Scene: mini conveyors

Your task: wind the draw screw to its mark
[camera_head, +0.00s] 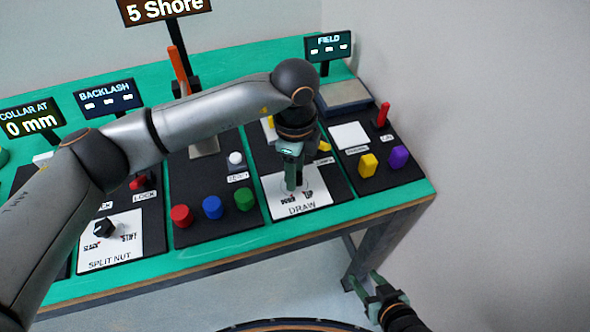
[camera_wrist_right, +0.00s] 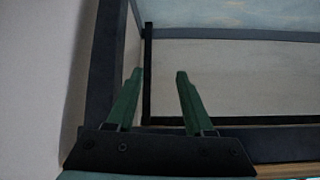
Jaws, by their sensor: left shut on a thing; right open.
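The draw panel is a white plate (camera_head: 311,200) lettered DRAW, near the right end of the green bench. My left gripper (camera_head: 292,186) points down onto this plate and is shut on the draw screw's knob. The gripper's fingers hide most of the knob, and its pointer and mark cannot be made out. My right gripper (camera_head: 369,288) hangs low in front of the bench, open and empty. It also shows in the right wrist view (camera_wrist_right: 156,76), its fingers apart with nothing between them.
Red (camera_head: 181,216), blue (camera_head: 212,207) and green (camera_head: 244,198) buttons stand left of the draw plate. The split nut panel (camera_head: 125,226) is further left. My left arm crosses above the bench.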

